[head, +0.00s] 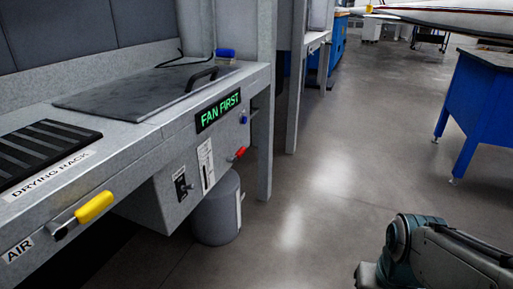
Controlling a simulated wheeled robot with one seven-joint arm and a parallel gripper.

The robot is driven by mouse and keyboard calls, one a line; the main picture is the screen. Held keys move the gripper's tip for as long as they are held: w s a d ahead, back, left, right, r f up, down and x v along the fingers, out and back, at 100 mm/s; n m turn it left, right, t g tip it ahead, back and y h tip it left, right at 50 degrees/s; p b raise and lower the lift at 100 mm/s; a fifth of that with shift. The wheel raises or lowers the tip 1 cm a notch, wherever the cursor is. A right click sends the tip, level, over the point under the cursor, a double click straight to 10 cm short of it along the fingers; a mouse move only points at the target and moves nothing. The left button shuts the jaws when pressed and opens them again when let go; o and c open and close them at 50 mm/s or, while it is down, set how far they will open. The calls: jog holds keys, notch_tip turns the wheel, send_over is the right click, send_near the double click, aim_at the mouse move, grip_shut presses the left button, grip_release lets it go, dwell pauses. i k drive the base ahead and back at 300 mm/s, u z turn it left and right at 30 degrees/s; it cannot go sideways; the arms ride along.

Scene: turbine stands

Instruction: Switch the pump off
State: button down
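A grey box (172,196) hangs under the front of the grey workbench (140,128). A small black switch (181,187) with a light marking sits on its face; I cannot read its position. A white label strip (206,164) is to the right of the switch, its print too small to read. A red-handled lever (239,153) and a blue knob (244,118) are further right on the bench front. No control here is readably marked as the pump's. My gripper is out of view; only part of my arm shows at lower right.
A lit "FAN FIRST" sign (218,110) is on the bench front. A yellow handle (95,207) is beside the "AIR" label (17,250). A grey drum (217,210) stands below. A blue bench (480,115) is at right. The floor (340,170) between is clear.

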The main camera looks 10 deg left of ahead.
aim_at(191, 186)
jog(key=u, duration=0.05)
jog(key=i, duration=0.6)
jog(key=u, duration=0.9)
jog(key=i, duration=0.5)
jog(key=u, duration=0.6)
